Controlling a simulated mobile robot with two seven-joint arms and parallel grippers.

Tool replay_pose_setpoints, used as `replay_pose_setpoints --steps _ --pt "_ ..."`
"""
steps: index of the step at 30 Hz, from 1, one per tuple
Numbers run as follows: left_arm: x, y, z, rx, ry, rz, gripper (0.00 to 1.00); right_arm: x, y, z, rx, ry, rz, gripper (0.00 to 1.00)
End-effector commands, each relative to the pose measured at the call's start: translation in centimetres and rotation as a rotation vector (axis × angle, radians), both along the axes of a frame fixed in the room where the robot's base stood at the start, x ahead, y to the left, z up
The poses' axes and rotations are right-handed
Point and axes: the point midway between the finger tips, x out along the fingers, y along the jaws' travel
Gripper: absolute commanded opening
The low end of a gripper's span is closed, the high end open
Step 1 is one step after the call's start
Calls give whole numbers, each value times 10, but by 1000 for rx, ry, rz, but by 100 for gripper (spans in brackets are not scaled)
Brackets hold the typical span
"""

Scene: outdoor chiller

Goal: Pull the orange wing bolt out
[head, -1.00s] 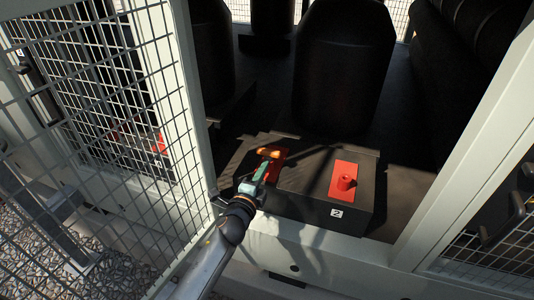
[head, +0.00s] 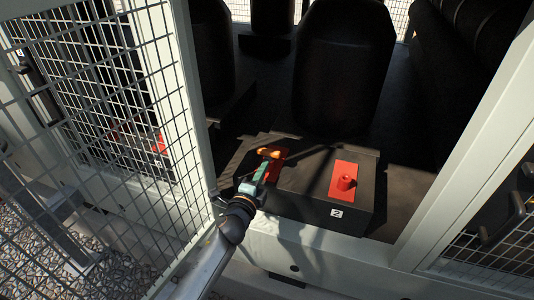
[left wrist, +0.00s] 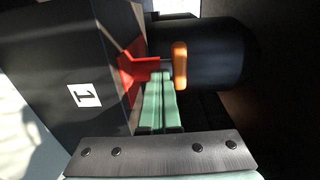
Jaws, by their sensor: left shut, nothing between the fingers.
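The orange wing bolt (head: 270,153) is at the left red plate (head: 276,170) on top of the black box. In the left wrist view the wing bolt (left wrist: 180,66) stands out from the red bracket (left wrist: 135,68) on a thin dark shaft. My left gripper (head: 262,166) has its green fingers together. In the left wrist view the fingertips (left wrist: 162,78) are close below the shaft, between the red bracket and the orange head, with nothing seen between them. Whether they touch the shaft I cannot tell. My right gripper is in neither view.
The black box (head: 318,206) also carries a right red plate with a red knob (head: 345,182) and a "2" label. Mesh doors stand on the left (head: 100,120), and a pale frame post (head: 470,145) on the right. Dark cylinders (head: 342,65) stand behind.

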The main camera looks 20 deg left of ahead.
Motion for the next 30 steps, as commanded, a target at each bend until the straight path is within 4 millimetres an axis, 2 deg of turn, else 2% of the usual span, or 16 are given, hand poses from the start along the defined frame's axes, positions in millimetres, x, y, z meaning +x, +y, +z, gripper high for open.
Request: replay_pose_setpoints --steps 1,3,9,10,11,21,25,30 --pt "23 2 37 -4 -62 8 26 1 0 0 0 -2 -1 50" --pt "17 2 38 -3 -61 8 32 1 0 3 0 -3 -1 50" --pt "-7 3 44 -1 -72 6 32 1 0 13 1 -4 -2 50" --pt "-11 3 45 -2 -75 4 36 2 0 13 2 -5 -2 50" --pt "-15 3 45 -2 -77 4 63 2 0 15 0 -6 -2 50" --pt "-56 3 42 1 -69 3 64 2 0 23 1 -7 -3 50" --pt "-65 4 42 2 -68 3 64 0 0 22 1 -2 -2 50" --pt "-67 4 41 3 -68 3 64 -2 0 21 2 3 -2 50"
